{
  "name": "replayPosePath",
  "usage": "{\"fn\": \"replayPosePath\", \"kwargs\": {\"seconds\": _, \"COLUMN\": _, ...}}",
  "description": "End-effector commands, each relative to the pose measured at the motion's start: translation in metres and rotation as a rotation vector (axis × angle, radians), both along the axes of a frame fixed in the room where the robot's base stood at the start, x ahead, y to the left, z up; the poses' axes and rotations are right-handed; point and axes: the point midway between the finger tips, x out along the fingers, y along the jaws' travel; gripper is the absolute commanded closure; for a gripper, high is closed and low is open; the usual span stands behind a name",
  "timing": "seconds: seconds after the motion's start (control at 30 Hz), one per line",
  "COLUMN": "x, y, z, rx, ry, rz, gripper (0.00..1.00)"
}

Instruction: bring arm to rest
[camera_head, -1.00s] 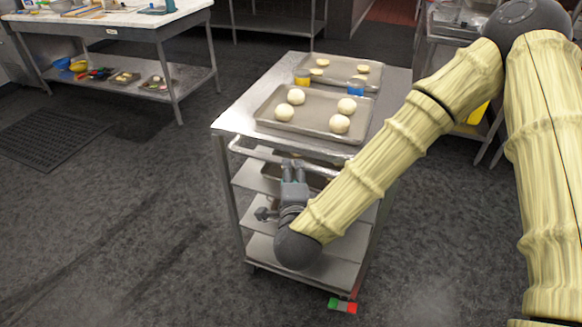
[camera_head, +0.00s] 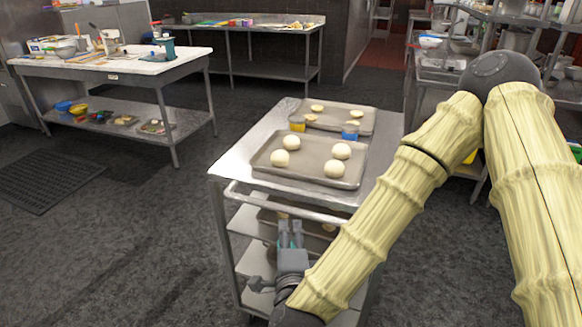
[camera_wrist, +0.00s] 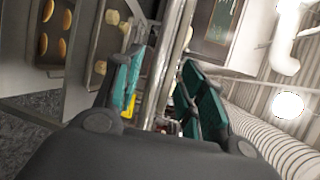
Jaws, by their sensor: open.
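My gripper (camera_head: 290,236) is in front of the steel cart (camera_head: 232,160), low by its front side and below the cart's handle bar. Its two fingers point up and away, apart from each other. In the wrist view my gripper (camera_wrist: 160,85) is open with nothing held between its fingers. My bamboo-textured arm comes in from the right of the head view and bends down to the gripper. Whether the gripper touches the cart I cannot tell.
On the cart top lie a front tray (camera_head: 262,168) with several dough balls, a back tray (camera_head: 368,122), a yellow cup (camera_head: 297,126) and a blue cup (camera_head: 350,131). A work table (camera_head: 190,55) stands left. Floor left of the cart is clear.

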Motion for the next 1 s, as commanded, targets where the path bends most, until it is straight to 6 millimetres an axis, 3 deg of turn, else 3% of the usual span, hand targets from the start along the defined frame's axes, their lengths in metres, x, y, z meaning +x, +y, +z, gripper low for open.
{"fn": "replayPosePath", "kwargs": {"seconds": 0.07, "x": -0.001, "y": 0.000, "z": -0.006, "rx": -0.015, "ry": 0.011, "rz": 0.009, "gripper": 0.59}}
{"fn": "replayPosePath", "kwargs": {"seconds": 0.17, "x": -0.004, "y": -0.002, "z": -0.029, "rx": -0.080, "ry": 0.057, "rz": 0.050, "gripper": 0.59}}
{"fn": "replayPosePath", "kwargs": {"seconds": 0.27, "x": -0.013, "y": -0.006, "z": -0.074, "rx": -0.201, "ry": 0.145, "rz": 0.128, "gripper": 0.59}}
{"fn": "replayPosePath", "kwargs": {"seconds": 0.47, "x": -0.051, "y": -0.033, "z": -0.179, "rx": -0.490, "ry": 0.359, "rz": 0.354, "gripper": 0.59}}
{"fn": "replayPosePath", "kwargs": {"seconds": 0.7, "x": -0.121, "y": -0.092, "z": -0.283, "rx": -0.791, "ry": 0.613, "rz": 0.664, "gripper": 0.59}}
{"fn": "replayPosePath", "kwargs": {"seconds": 0.9, "x": -0.192, "y": -0.159, "z": -0.340, "rx": -0.984, "ry": 0.812, "rz": 0.952, "gripper": 0.59}}
{"fn": "replayPosePath", "kwargs": {"seconds": 1.0, "x": -0.224, "y": -0.191, "z": -0.356, "rx": -1.049, "ry": 0.894, "rz": 1.080, "gripper": 0.59}}
